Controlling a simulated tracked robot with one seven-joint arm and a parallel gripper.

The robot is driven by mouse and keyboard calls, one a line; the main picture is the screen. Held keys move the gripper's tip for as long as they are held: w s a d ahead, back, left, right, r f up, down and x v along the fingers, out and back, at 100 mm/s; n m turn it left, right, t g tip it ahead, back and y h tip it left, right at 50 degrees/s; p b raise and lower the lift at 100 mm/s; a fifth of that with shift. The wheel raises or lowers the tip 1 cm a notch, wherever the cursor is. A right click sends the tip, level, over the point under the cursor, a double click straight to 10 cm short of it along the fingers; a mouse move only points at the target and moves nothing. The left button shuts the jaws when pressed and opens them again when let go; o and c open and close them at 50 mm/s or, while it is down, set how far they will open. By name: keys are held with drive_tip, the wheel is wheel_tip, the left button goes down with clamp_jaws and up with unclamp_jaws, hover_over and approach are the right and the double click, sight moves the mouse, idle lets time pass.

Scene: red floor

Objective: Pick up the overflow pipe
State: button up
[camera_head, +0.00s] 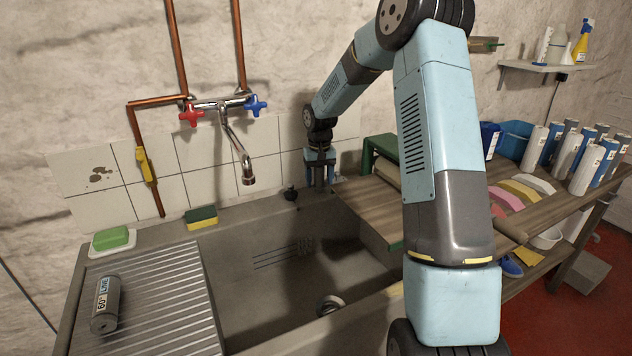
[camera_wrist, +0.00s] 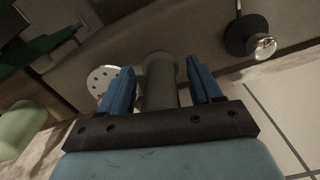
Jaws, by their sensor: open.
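A grey upright cylinder, which looks like the overflow pipe (camera_wrist: 160,82), stands between the two blue fingers of my gripper (camera_wrist: 161,84) in the wrist view. The fingers are open on either side of it, and I cannot tell whether either one touches it. In the head view my gripper (camera_head: 320,178) points down at the sink's back rim, right of the tap. There the pipe is mostly hidden by the fingers.
A black stopper with a chrome knob (camera_wrist: 246,34) and a pale perforated disc (camera_wrist: 102,80) are close by. The sink (camera_head: 285,255) is below, with a wooden shelf (camera_head: 375,205) at right. A sponge (camera_head: 201,217) and soap (camera_head: 111,238) lie left.

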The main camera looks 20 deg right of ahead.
drive_tip(key=c, duration=1.1)
